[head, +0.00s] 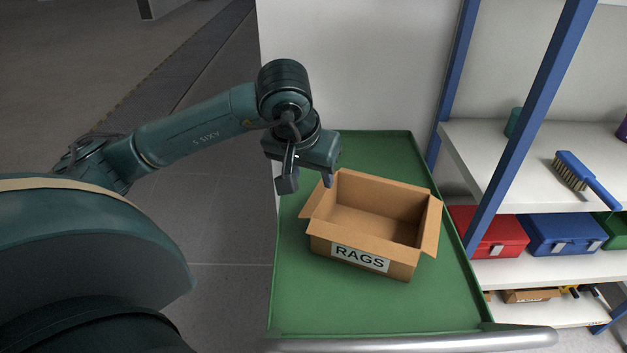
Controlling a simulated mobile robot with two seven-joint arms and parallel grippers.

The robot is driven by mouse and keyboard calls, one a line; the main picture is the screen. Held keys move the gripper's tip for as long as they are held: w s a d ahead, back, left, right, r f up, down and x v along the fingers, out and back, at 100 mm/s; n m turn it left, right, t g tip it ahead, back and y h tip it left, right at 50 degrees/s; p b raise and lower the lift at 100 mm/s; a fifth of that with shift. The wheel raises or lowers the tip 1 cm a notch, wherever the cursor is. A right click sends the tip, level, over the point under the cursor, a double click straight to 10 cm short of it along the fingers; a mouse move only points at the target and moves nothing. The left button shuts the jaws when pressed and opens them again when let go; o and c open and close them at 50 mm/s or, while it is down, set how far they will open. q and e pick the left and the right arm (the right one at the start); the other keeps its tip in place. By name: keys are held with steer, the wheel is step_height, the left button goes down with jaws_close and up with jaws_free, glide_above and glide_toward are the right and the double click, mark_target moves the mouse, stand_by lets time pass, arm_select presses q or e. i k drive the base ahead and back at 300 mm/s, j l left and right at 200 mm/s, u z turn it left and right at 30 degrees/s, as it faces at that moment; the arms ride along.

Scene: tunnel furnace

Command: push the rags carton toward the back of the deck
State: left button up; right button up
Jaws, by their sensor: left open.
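The rags carton (361,245) is an open cardboard box with a white RAGS label on its front. It stands upright, slightly turned, on the green deck (310,305) and looks empty inside. My left gripper (308,184) is open, pointing down at the carton's back left corner. One finger is left of the corner and the other is close to the carton's back left rim. I cannot tell whether it touches the carton. My right gripper is not in view.
The deck has a low raised rim and a metal handle bar (420,343) in front. Free deck lies before and behind the carton. A blue-framed shelf at the right holds a brush (575,172), a red case (490,232) and a blue case (562,233).

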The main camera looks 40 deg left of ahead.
mark_target(381, 225)
steer(key=k, duration=1.5)
